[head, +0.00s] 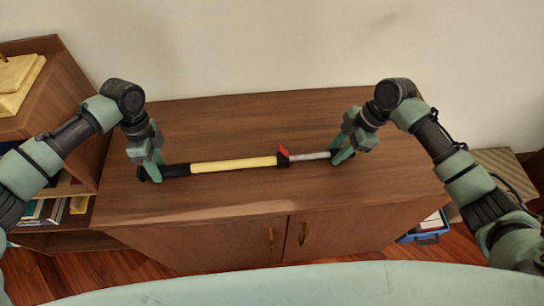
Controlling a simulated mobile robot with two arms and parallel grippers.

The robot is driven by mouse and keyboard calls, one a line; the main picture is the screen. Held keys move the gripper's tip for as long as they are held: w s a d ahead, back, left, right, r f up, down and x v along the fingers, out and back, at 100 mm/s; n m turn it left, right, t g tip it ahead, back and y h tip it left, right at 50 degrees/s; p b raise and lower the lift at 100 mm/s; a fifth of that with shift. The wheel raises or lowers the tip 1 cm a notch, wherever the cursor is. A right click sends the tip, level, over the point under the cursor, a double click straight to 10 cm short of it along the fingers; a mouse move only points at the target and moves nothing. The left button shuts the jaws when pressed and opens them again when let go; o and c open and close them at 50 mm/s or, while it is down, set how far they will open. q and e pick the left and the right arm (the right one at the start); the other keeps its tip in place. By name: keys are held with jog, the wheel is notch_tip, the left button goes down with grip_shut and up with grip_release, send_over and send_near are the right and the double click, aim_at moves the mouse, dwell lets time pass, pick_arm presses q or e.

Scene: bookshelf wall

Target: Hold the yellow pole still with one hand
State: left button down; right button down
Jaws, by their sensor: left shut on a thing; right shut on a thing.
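The yellow pole (235,164) lies horizontally over the top of the brown cabinet (230,125). It has a black left end, a yellow middle, a black collar with a red lever (283,152), and a thin grey rod (310,156) coming out on the right. My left gripper (151,172) is shut on the black left end of the pole. My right gripper (341,156) is shut on the right end of the grey rod, and its fingers partly hide that end. I cannot tell whether the pole touches the cabinet top.
A shelf (60,90) with books stands at the left, with a yellow block-like object (18,80) on it. A blue bin (428,232) stands on the floor at the right of the cabinet. The cabinet top around the pole is clear. A wall is behind.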

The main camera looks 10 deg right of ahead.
aim_at(359, 155)
jog(key=shift+w+d, duration=0.1)
jog(key=shift+d, duration=4.4)
jog(key=c, duration=0.9)
grip_release()
jog(key=shift+a, duration=0.1)
jog(key=v, duration=1.2)
